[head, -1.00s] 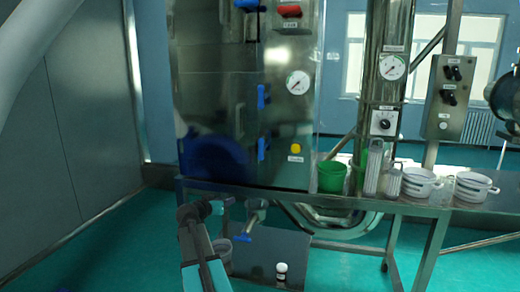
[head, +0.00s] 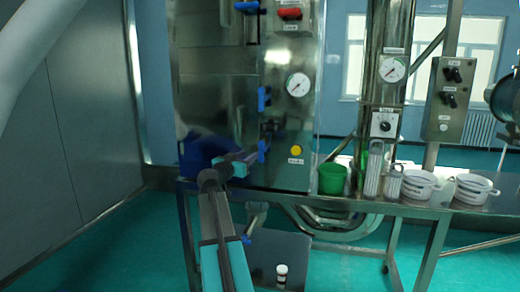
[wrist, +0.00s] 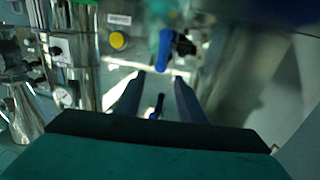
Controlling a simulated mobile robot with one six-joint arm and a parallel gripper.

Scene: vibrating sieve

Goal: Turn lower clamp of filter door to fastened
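The lower clamp of the filter door is a blue upright handle (head: 262,152) on the steel cabinet front, in the head view. In the wrist view the blue clamp handle (wrist: 165,48) lies just beyond the fingertips, roughly in line with the gap. My gripper (head: 253,157) is close to the left of the lower clamp in the head view. My gripper (wrist: 157,84) is open, with nothing between its fingertips; contact with the clamp cannot be told. The filter door (head: 215,95) is a shiny steel panel left of the clamps and looks closed against the cabinet.
Another blue clamp handle (head: 263,98) is above. A yellow button (head: 295,150) and a pressure gauge (head: 298,84) are to the right. A green bucket (head: 332,178) and white pots (head: 470,189) stand on the steel table (head: 400,209). Open floor lies to the left.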

